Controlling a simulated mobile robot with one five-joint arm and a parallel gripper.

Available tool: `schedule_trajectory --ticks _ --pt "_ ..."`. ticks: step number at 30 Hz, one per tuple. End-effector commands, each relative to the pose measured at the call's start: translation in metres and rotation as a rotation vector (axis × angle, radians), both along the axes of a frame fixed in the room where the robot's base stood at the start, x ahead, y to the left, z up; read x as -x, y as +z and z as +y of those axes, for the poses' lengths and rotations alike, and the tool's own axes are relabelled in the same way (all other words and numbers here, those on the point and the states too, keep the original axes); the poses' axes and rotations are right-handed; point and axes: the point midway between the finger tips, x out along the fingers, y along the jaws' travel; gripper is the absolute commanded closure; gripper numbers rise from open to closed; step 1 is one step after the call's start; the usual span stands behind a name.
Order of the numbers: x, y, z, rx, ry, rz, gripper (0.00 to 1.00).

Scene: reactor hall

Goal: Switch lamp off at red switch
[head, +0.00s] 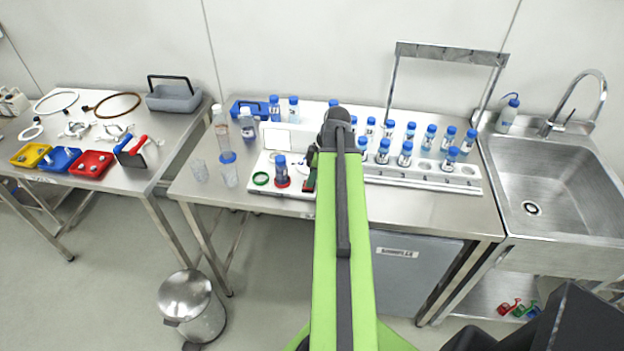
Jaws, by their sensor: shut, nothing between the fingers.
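My gripper (312,157) is mostly hidden behind my green arm; only a dark part shows beside the arm's far end, over the middle bench, and it is shut and empty. A steel frame with a flat top bar (450,54), which may be the lamp, stands at the back right of this bench, over the bottle rack. I cannot tell whether it is lit. No red switch can be made out for certain. A small dark green and red piece (310,181) shows just left of my arm, too small to identify.
Several blue-capped bottles stand in a white rack (425,177) right of my arm. A sink (550,180) is at the right, a tool bench (130,178) at the left, a bin (188,295) below.

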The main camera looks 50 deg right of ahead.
Motion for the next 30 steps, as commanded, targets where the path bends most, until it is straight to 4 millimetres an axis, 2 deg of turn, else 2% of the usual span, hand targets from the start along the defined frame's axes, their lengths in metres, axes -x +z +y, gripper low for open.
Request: schedule_trajectory --ticks 5,30 --pt "0.002 -0.008 0.003 0.000 0.000 0.000 1.00" --pt "-0.007 -0.002 -0.011 0.001 0.000 0.001 1.00"
